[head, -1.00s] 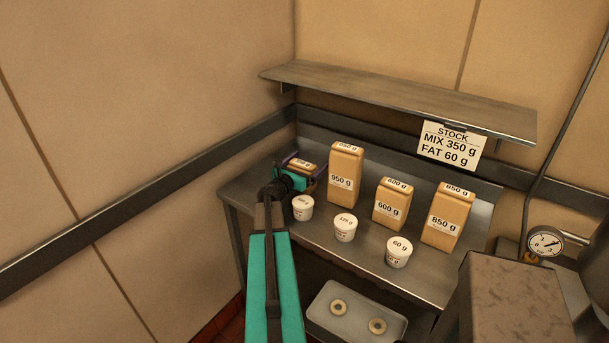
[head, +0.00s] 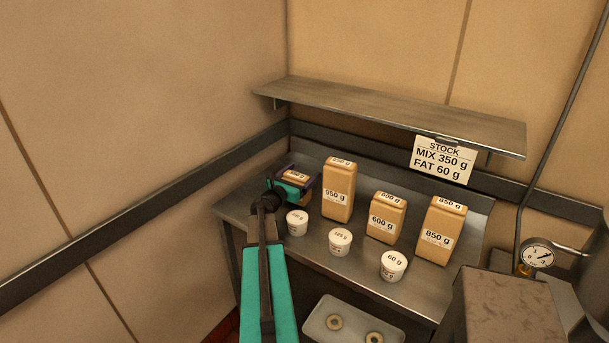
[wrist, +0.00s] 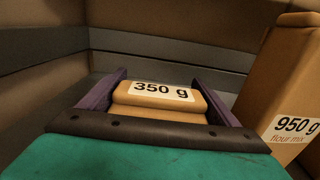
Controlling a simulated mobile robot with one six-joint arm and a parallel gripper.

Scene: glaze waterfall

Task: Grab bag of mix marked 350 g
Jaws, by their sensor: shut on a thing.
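The bag of mix marked 350 g (wrist: 158,93) is a small tan bag with a white label on top. It sits between the purple fingers of my gripper (wrist: 165,98), which are shut on its two sides. In the head view the bag (head: 294,175) is at the back left of the steel table, in my gripper (head: 292,182); my teal wrist hides its lower front. Whether its base touches the table is hidden.
The 950 g bag (head: 339,190) stands close to the right of my gripper. Bags of 600 g (head: 386,218) and 850 g (head: 440,231) stand further right. White tubs (head: 297,222) line the front. A shelf (head: 390,111) overhangs behind. A stock sign (head: 443,160) reads MIX 350 g, FAT 60 g.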

